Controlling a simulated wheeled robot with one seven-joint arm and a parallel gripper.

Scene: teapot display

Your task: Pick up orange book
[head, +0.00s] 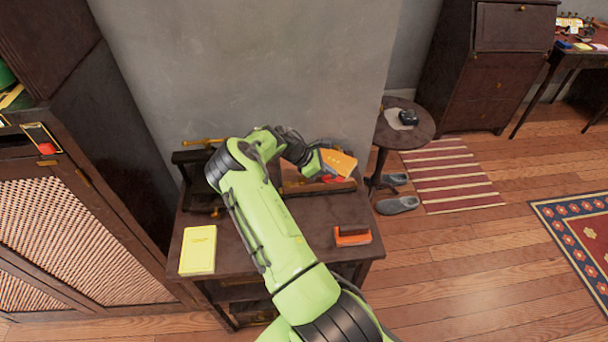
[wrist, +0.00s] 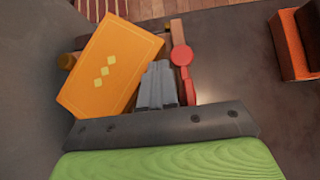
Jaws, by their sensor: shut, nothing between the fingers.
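The orange book (head: 340,163), with small yellow diamonds on its cover, is at the back right of the small dark table. It sits tilted beside the end of my arm. In the wrist view the orange book (wrist: 100,65) fills the upper left, and its right side runs close to my grey fingers. My gripper (wrist: 160,75) is shut and empty, with the book beside the fingers. I cannot tell whether they touch it. In the head view my fingertips are hard to make out.
A red round-headed object (wrist: 181,55) is right of the fingers. A wooden piece (head: 310,189) lies below the book. An orange-red block with a dark top (head: 352,235) and a yellow book (head: 198,250) are on the table (head: 225,225). A round side table (head: 425,130) stands right; a wall is behind.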

